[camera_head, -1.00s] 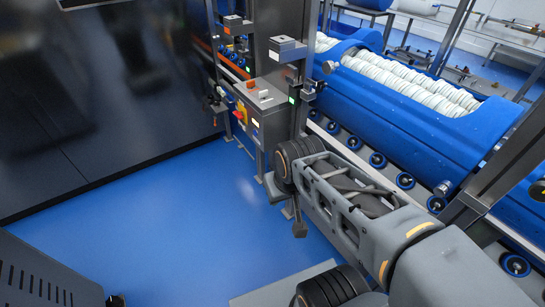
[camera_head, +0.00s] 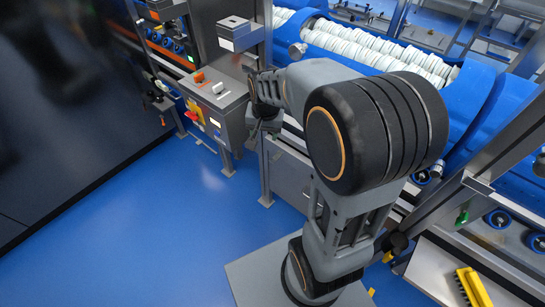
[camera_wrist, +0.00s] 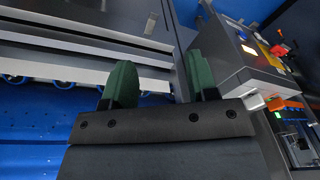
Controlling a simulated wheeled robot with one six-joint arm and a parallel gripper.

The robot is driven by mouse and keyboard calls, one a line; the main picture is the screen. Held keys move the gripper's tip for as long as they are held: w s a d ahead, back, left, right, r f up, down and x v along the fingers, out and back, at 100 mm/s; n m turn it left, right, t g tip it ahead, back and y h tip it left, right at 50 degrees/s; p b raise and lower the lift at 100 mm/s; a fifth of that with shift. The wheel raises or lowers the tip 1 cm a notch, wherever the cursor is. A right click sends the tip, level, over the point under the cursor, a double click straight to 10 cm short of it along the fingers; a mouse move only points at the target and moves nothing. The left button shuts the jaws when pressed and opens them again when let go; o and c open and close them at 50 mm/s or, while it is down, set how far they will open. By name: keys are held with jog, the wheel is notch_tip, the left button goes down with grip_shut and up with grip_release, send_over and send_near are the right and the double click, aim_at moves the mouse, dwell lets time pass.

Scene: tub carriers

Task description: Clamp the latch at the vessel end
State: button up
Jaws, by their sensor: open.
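My gripper shows in the wrist view (camera_wrist: 158,82) with two green fingertips apart and nothing between them. In the head view its dark end hangs beside the grey control box (camera_head: 220,100), partly hidden by my arm. No latch can be told for sure. A small green handle (camera_head: 462,217) sits on the metal frame at the right in the head view. A blue tub carrier (camera_head: 475,105) holding white ribbed rolls (camera_head: 370,48) lies on the conveyor behind my arm, partly covered by it. The wrist view shows the control box at the right (camera_wrist: 238,62).
The control box has an orange switch and a red-and-yellow knob (camera_head: 190,114). Metal posts and rails surround the conveyor. A yellow brush-like object (camera_head: 473,288) lies at the lower right. A dark wall (camera_head: 60,110) stands at the left. The blue floor (camera_head: 150,230) is clear.

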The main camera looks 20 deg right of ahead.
aim_at(272, 161)
jog(key=w+d+f+m+g, duration=0.2)
jog(key=w+d+f+m, duration=0.4)
jog(key=w+f, duration=0.5)
jog(key=shift+m, duration=0.3)
jog(key=f, duration=0.5)
jog(key=s+f+p, duration=0.1)
jog(key=f, duration=0.4)
jog(key=s+f, duration=0.1)
jog(key=f, duration=0.5)
jog(key=shift+d+f, duration=0.1)
jog(key=shift+d, duration=0.2)
jog(key=shift+c, duration=0.2)
jog(key=c, duration=0.9)
jog(key=shift+f, duration=0.1)
